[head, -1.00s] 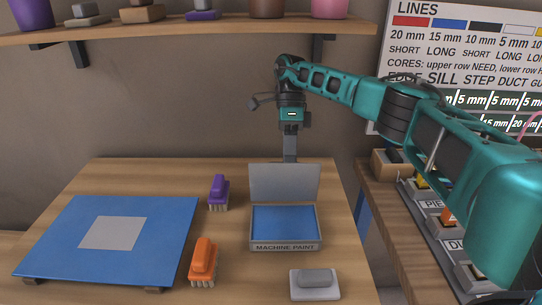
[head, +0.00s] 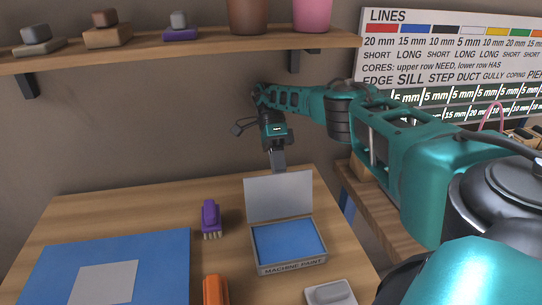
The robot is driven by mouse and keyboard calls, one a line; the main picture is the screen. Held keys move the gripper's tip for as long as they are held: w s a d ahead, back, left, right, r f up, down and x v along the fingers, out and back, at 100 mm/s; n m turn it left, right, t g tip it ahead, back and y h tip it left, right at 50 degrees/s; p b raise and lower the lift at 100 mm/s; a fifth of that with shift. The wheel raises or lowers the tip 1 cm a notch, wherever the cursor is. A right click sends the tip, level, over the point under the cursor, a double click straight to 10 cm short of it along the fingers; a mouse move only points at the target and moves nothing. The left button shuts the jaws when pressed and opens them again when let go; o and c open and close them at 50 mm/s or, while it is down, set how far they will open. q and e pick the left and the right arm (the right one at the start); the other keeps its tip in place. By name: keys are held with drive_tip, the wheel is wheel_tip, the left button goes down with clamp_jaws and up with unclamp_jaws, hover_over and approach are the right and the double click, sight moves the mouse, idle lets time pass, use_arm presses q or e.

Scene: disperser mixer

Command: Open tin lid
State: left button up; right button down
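The tin (head: 290,268), labelled "MACHINE PAINT", stands on the wooden table and shows a blue inside. Its grey lid (head: 279,196) stands upright along the back edge, so the tin is open. My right gripper (head: 278,166) points down just behind the top of the lid. Its fingertips are partly hidden by the lid, and I cannot tell whether they touch it or are apart. My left gripper is not in view.
A purple brush (head: 210,218) and an orange brush (head: 215,290) stand left of the tin. A blue board (head: 165,250) with a grey square lies at the left. A grey block (head: 330,292) is in front of the tin. A shelf (head: 180,46) hangs above.

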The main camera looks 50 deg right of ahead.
drive_tip(key=shift+d+f, duration=0.1)
drive_tip(key=shift+f, duration=0.5)
drive_tip(key=c, duration=1.6)
unclamp_jaws()
drive_tip(key=shift+o, duration=1.3)
drive_tip(key=shift+w+d+f, duration=0.15)
drive_tip(key=shift+w+f, duration=0.05)
drive_tip(key=shift+w, duration=0.1)
drive_tip(key=shift+o, duration=0.9)
drive_tip(key=shift+r, duration=0.1)
